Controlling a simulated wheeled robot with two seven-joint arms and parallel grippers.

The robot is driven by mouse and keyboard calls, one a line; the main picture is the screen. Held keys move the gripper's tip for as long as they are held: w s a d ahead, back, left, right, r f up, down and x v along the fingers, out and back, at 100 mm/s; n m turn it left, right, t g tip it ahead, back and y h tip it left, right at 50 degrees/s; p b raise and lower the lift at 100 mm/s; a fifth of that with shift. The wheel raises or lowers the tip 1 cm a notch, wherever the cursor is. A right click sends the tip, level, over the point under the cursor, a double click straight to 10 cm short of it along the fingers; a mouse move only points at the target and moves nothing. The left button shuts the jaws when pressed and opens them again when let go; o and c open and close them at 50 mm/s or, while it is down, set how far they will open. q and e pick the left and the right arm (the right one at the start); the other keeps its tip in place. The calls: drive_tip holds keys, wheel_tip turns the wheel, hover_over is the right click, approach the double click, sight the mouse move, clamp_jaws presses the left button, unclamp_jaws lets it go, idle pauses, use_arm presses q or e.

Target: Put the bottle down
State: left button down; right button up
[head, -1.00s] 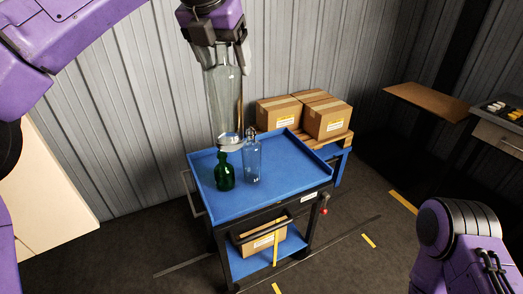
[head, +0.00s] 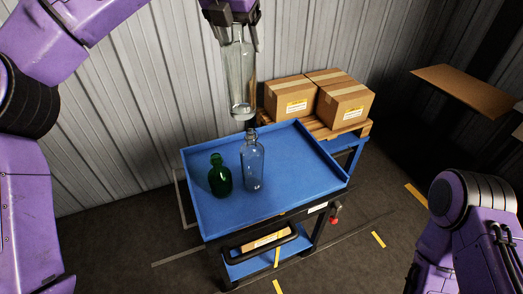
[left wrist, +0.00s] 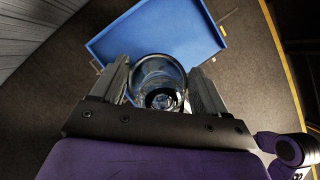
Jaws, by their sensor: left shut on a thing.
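A clear glass bottle (head: 240,75) hangs upright from my left gripper (head: 232,20), which is shut on its upper part. It also shows in the left wrist view (left wrist: 160,82) between the two fingers, seen from above. In the head view its base appears above the back edge of the blue cart tray (head: 295,165), apart from the tray. A green bottle (head: 220,178) and a second clear bottle (head: 252,165) stand upright on the left part of the tray. My right gripper is out of view; only part of my right arm shows at the lower right.
The right half of the tray is bare. Cardboard boxes (head: 343,105) sit on a wooden pallet behind the cart at the right. A box lies on the cart's lower shelf.

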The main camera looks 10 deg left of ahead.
use_arm(q)
drive_tip(key=w+a+f, duration=0.1)
drive_tip(key=w+f, duration=0.2)
drive_tip(key=f, duration=0.6)
drive_tip(key=w+a+f+p, duration=0.1)
drive_tip(key=w+a+f, duration=0.1)
drive_tip(key=f, duration=0.7)
drive_tip(key=w+a+f, duration=0.1)
drive_tip(key=w+f, duration=0.2)
drive_tip(key=f, duration=0.6)
drive_tip(key=shift+w+a+f+p, duration=0.2)
drive_tip(key=shift+w+f+p, duration=0.15)
drive_tip(key=shift+p, duration=0.05)
drive_tip(key=shift+f, duration=0.1)
unclamp_jaws()
drive_tip(key=b+v, duration=0.1)
drive_tip(key=v, duration=1.1)
drive_tip(key=shift+b, duration=0.3)
